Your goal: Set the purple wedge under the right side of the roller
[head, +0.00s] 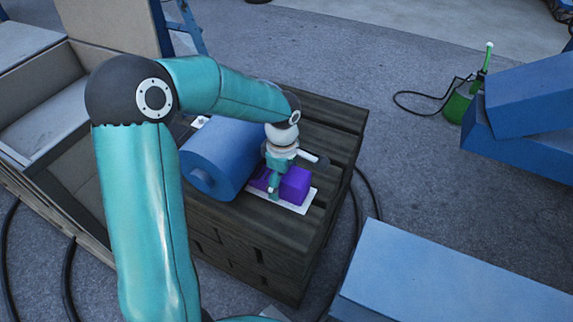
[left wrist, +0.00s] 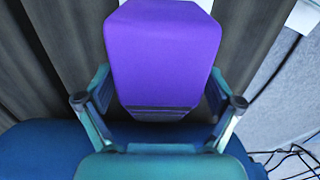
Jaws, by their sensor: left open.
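The blue roller (head: 222,155) lies on a dark slatted wooden platform (head: 335,122). The purple wedge (head: 295,184) rests on a white patch (head: 297,208) on the platform, to the right of the roller. My left gripper (head: 272,186) is low at the wedge and hides part of it. In the left wrist view the wedge (left wrist: 163,50) shows between the two spread fingers of my left gripper (left wrist: 158,103), with room beside it on both sides. Blue of the roller (left wrist: 35,150) fills the bottom of that view. My right gripper is not in view.
An open crate (head: 75,175) stands to the left of the platform. A blue box (head: 450,280) is at the lower right, and stacked blue boxes (head: 525,100) and a green bottle-like object (head: 458,105) are farther right. Black cables lie on the grey floor.

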